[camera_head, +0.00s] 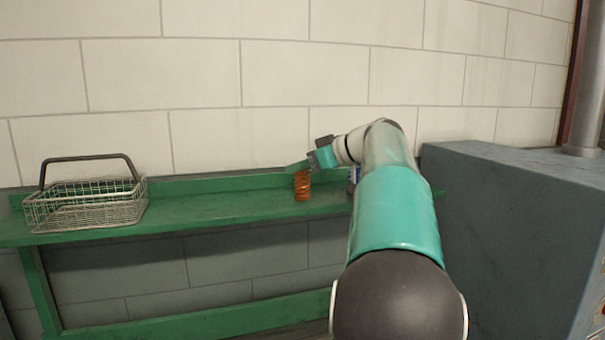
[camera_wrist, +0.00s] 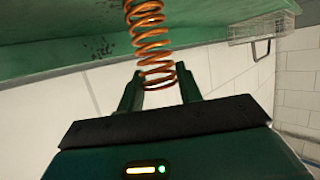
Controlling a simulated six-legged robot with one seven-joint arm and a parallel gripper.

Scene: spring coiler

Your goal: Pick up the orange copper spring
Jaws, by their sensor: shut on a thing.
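The orange copper spring (camera_head: 302,186) is upright at the green bench, below the tip of my gripper (camera_head: 297,167). In the wrist view the spring (camera_wrist: 150,38) runs from the bench surface down to between my two green fingers (camera_wrist: 159,85). My gripper is shut on the upper end of the spring. In the head view I cannot tell whether the spring's lower end touches the bench or is just above it.
A wire basket (camera_head: 86,205) with a dark handle stands on the left of the green bench (camera_head: 215,208). The bench top between basket and spring is clear. A large grey cabinet (camera_head: 505,235) stands at right.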

